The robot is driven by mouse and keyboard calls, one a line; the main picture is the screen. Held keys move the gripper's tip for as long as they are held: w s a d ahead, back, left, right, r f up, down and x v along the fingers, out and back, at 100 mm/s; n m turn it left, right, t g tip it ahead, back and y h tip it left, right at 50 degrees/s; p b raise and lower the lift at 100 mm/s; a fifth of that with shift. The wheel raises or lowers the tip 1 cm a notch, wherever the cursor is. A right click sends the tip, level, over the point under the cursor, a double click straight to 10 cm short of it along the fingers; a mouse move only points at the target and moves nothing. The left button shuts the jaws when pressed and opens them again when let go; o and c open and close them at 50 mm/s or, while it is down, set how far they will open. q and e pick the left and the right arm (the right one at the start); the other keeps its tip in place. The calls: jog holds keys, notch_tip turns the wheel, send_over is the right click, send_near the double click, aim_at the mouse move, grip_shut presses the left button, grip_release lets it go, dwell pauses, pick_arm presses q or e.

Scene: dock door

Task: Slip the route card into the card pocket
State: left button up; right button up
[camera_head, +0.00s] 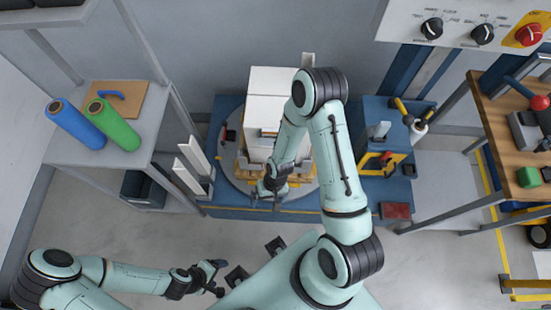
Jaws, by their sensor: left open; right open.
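I cannot make out the route card or the card pocket for certain; they are too small or hidden. White stacked cartons (262,90) stand on a pallet on the round turntable (226,158). A small orange and grey patch shows on the carton's near side, partly behind my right arm; I cannot tell what it is. My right gripper (268,196) is open, low at the near edge of the pallet in front of the cartons. My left gripper (219,277) is open and empty over the floor at the lower left, well apart from the cartons.
A grey shelf (90,148) at left holds a blue roll (75,123), a green roll (112,125) and a brown board. White upright pieces (193,155) stand left of the turntable. A wooden bench (497,122) with tools is at right. A control panel (465,20) hangs upper right.

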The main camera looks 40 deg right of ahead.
jog(key=s+a+f, duration=0.1)
jog(key=s+a, duration=0.1)
jog(key=s, duration=0.2)
jog(key=s+a+f, duration=0.1)
jog(key=s+f, duration=0.1)
jog(key=s, duration=0.3)
jog(key=shift+s+a+f, duration=0.2)
jog(key=shift+a+f, duration=0.1)
jog(key=shift+a, duration=0.05)
